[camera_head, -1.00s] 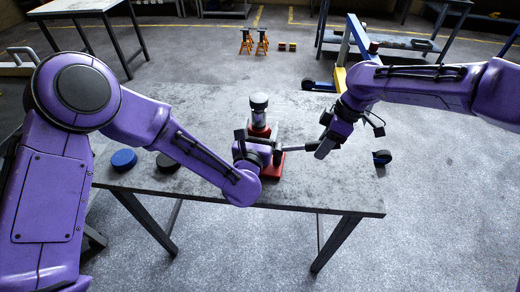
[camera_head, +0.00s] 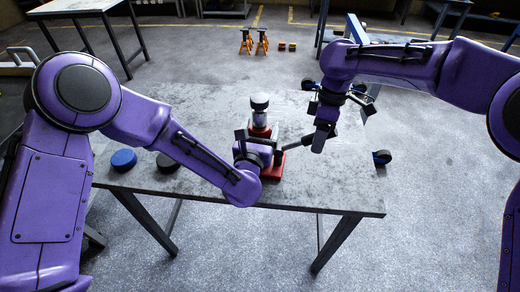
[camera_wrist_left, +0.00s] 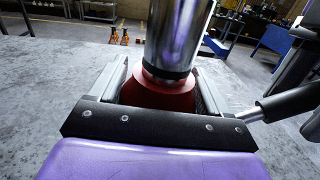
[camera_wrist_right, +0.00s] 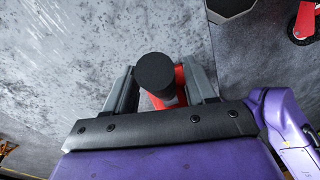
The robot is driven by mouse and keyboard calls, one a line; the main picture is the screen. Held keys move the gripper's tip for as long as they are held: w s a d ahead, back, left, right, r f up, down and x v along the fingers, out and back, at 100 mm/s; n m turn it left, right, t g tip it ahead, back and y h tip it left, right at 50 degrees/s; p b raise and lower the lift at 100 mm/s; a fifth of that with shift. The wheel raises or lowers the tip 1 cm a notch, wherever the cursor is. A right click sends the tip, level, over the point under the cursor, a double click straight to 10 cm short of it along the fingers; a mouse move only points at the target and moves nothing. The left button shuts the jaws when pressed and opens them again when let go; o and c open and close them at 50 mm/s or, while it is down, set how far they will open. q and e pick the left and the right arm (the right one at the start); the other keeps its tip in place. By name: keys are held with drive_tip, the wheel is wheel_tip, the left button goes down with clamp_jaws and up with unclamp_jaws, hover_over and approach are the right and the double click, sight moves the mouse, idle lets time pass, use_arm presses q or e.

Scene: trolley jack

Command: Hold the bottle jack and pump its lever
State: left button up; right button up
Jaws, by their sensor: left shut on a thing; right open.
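The bottle jack (camera_head: 260,117) stands upright on the table, with a dark cap, a silver column and a red base. The left wrist view shows its column (camera_wrist_left: 178,38) and red collar (camera_wrist_left: 158,95). My left gripper (camera_head: 257,143) is shut on the jack's body, a finger on each side. The lever (camera_head: 296,146) slopes up and right from the jack; its dark grip (camera_wrist_left: 290,103) shows in the left wrist view. My right gripper (camera_head: 318,138) is open by the lever's outer end. A dark round end (camera_wrist_right: 155,73), with red beyond it, shows between its fingers, apparently the grip.
A blue disc (camera_head: 123,160) and a dark disc (camera_head: 167,162) lie on the table (camera_head: 220,197) at left. A wheel (camera_head: 382,157) is near its right edge. Orange stands (camera_head: 262,42) are on the floor behind.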

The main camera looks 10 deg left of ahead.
wheel_tip(320, 180, up, 12)
drive_tip(key=w, duration=0.1)
drive_tip(key=shift+w+d+f, duration=0.2)
drive_tip(key=shift+w+d, duration=0.15)
drive_tip(key=f, duration=0.3)
drive_tip(key=s+f, duration=0.1)
drive_tip(key=f, duration=0.7)
drive_tip(key=shift+s+a, duration=0.15)
drive_tip(key=shift+s, duration=0.25)
